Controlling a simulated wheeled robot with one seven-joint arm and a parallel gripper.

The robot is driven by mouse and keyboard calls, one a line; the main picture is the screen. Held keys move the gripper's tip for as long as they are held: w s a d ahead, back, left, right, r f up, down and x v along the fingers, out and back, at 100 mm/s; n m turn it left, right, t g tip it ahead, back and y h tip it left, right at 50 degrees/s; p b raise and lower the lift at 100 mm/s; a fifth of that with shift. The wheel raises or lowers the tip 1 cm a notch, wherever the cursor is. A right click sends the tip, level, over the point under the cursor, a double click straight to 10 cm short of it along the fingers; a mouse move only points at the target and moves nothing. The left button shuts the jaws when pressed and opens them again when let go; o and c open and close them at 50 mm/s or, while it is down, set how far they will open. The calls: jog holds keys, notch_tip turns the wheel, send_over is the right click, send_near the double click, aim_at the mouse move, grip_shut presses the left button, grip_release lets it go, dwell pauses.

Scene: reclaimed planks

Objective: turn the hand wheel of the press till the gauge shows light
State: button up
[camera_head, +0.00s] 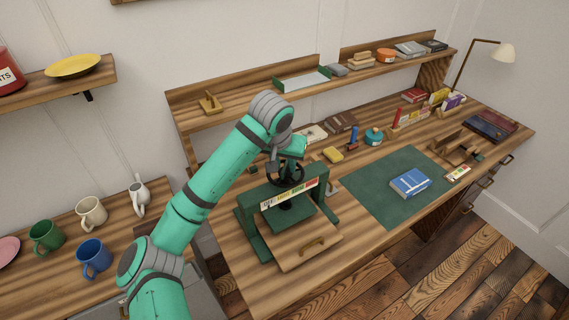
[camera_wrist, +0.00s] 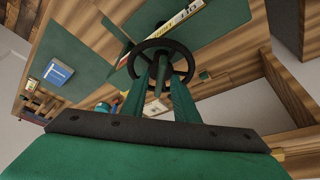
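The green press (camera_head: 326,198) stands on the bench with its dark hand wheel (camera_head: 291,181) on top; the wheel also fills the upper middle of the wrist view (camera_wrist: 187,68). The gauge (camera_head: 290,193) is a strip of coloured, lettered segments, pale at left and red at right, across the press's front. It is partly seen in the wrist view (camera_wrist: 178,27); its marker is too small to read for certain. My gripper (camera_wrist: 158,68) points down at the wheel. Its two green fingers are apart, on either side of the wheel's central post, with gaps showing. Contact cannot be told.
A blue book (camera_head: 410,182) rests on the green mat (camera_head: 365,198) to the right. A yellow block (camera_head: 333,155) and a teal pot (camera_head: 373,137) stand behind. Mugs (camera_head: 93,258) stand on the left surface.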

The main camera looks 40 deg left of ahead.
grip_shut()
jog(key=shift+m, duration=0.4)
jog(key=m+h, duration=0.1)
jog(key=m, duration=0.1)
jog(key=shift+a+m, duration=0.1)
jog(key=shift+m, duration=0.2)
jog(key=shift+a+m+h, duration=0.2)
jog(key=shift+m+h, duration=0.7)
jog(key=shift+m, duration=1.1)
jog(key=shift+m, duration=0.3)
